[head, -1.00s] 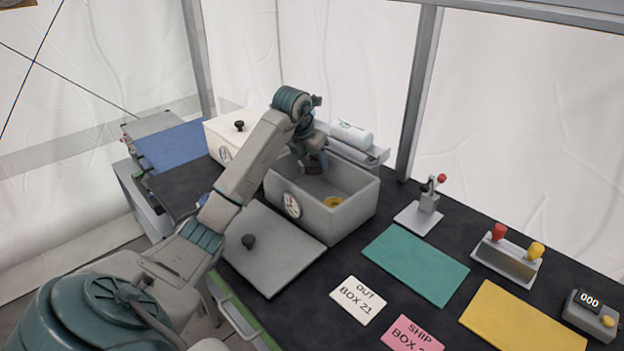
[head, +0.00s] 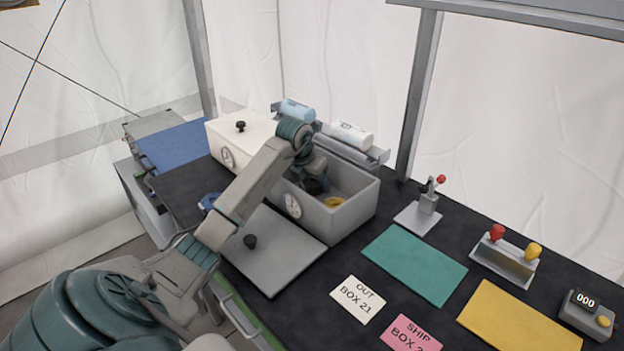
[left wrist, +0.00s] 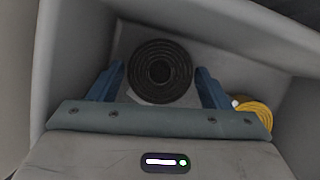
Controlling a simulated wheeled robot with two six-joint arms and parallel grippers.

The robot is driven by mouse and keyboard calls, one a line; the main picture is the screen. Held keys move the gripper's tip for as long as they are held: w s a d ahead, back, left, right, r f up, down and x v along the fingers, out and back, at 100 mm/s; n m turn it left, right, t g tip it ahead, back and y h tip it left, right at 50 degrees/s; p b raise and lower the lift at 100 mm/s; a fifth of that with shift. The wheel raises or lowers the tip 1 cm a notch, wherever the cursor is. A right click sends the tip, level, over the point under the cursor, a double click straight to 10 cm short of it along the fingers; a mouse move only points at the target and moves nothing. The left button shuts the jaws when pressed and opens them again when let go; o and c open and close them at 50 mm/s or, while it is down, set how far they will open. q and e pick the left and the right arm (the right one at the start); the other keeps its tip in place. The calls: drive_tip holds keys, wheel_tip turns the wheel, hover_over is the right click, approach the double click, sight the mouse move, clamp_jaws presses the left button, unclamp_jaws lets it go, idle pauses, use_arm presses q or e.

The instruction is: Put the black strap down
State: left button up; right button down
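The black strap (left wrist: 160,72) is a round coil. In the left wrist view it sits between the two blue fingers of my left gripper (left wrist: 160,80), which close in on its sides. In the head view the strap (head: 314,186) shows low inside the open grey box (head: 345,214), under my left gripper (head: 312,176). Whether the coil touches the box floor cannot be told. A yellow coil (head: 333,202) lies in the same box, to the right of the strap; it also shows in the left wrist view (left wrist: 257,112). My right gripper is not in view.
The grey box's walls stand close around my gripper. A grey lid (head: 275,255) with a black knob lies in front. A white closed box (head: 238,135) stands to the left. Two rolls, one blue (head: 297,110) and one white (head: 351,134), rest on a rack behind.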

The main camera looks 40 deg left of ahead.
use_arm(q)
drive_tip(key=shift+o, duration=0.6)
drive_tip(key=shift+r, duration=0.15)
drive_tip(key=shift+r, duration=0.2)
drive_tip(key=b+v, duration=0.1)
drive_tip(key=v, duration=1)
drive_tip(key=shift+s+r+b, duration=0.25)
drive_tip(key=shift+r+b, duration=0.05)
drive_tip(key=shift+b, duration=0.1)
idle(1.1)
